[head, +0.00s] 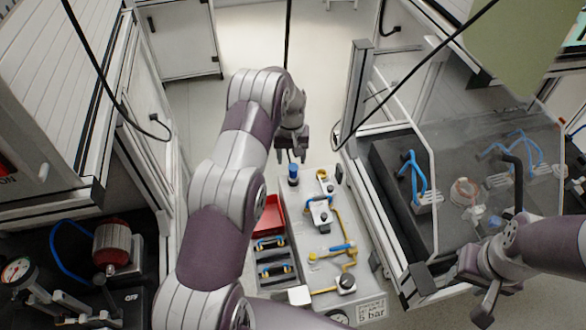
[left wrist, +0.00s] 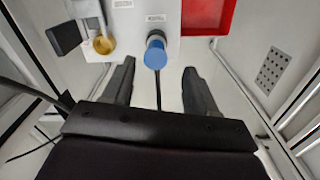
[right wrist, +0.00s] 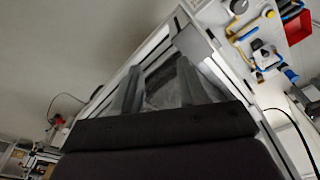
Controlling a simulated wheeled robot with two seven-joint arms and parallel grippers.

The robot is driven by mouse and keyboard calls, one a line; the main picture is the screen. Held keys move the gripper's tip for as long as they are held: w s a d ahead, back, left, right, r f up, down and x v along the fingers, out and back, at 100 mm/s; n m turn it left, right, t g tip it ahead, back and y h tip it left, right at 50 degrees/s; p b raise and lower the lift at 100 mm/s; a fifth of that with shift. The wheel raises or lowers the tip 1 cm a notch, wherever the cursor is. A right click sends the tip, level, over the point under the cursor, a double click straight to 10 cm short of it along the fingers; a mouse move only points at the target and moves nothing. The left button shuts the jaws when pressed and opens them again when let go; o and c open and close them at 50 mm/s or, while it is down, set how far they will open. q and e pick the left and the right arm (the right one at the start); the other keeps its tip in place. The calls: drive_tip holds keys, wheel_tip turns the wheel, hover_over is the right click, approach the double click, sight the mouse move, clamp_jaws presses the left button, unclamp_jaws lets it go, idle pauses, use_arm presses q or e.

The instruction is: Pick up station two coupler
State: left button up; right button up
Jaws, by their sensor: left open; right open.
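A blue-capped fitting (head: 293,173), possibly the station two coupler, stands at the far end of the white bench panel (head: 318,262). It also shows in the left wrist view (left wrist: 156,52), just beyond and between the fingers. My left gripper (head: 291,155) is open and empty, just past that end of the panel and apart from the fitting. My right gripper (head: 480,285) is open in front of the clear-doored enclosure at right; its fingers also show in the right wrist view (right wrist: 160,90). I see no label naming station two.
A red tray (head: 270,216) and a rack (head: 275,268) of blue-handled parts lie beside the panel. Yellow tubing and valves (head: 319,212) cover the panel. Blue-hosed fittings (head: 425,197) sit inside the right enclosure. A motor and gauge rig (head: 112,243) stands at left.

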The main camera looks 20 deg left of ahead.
sight(293, 166)
use_arm(q)
drive_tip(key=f, duration=0.2)
drive_tip(key=f+p, duration=0.1)
drive_tip(key=f, duration=0.3)
drive_tip(key=shift+w+d+f+p, duration=0.15)
drive_tip(key=shift+w+f+p, duration=0.05)
drive_tip(key=shift+w+p, duration=0.15)
drive_tip(key=shift+f, duration=0.2)
clamp_jaws()
